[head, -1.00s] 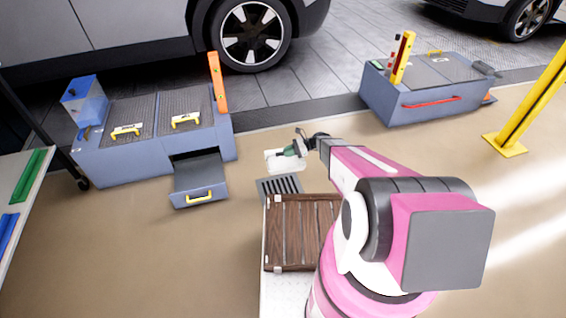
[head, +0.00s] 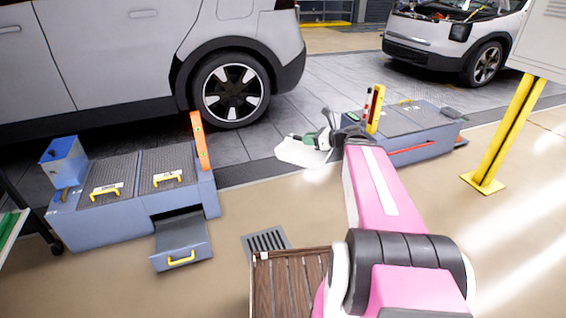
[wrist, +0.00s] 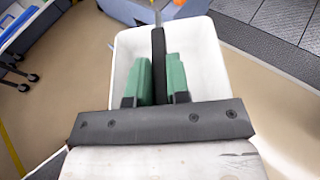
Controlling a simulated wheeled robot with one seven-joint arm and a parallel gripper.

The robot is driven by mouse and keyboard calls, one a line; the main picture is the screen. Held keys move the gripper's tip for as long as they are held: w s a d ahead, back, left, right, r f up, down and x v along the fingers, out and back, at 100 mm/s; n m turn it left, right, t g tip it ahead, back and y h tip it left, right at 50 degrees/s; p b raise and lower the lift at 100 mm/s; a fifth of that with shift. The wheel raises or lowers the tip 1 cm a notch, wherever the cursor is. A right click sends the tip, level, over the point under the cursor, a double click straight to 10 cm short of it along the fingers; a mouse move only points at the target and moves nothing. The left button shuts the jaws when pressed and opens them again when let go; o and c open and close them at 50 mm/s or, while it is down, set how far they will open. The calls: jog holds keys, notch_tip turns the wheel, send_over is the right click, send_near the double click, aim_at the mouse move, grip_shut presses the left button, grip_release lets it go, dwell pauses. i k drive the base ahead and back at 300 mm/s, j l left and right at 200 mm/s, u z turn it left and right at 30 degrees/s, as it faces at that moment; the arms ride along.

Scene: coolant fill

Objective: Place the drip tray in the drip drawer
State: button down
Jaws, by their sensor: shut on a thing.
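The white drip tray (head: 298,153) hangs in the air from my gripper (head: 312,139) in the head view, right of the open drawer and well apart from it. In the wrist view the white tray (wrist: 205,50) sits beyond my gripper (wrist: 158,75), whose green fingers are shut about a dark upright strip at the tray. The exact grip contact is partly hidden. The drip drawer (head: 182,236) is pulled out of the left blue-grey unit at floor level, with a yellow handle on its front. Its inside looks dark and empty.
The left unit (head: 100,222) has grated lids with yellow handles, a blue box and an orange post (head: 200,142). A floor grate (head: 265,241) and brown slatted boards (head: 290,285) lie right of the drawer. A second unit (head: 415,135) and yellow post (head: 505,135) stand right.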

aim_at(182, 239)
jog(key=i+u, duration=0.15)
jog(key=i, duration=0.5)
jog(key=u, duration=1.05)
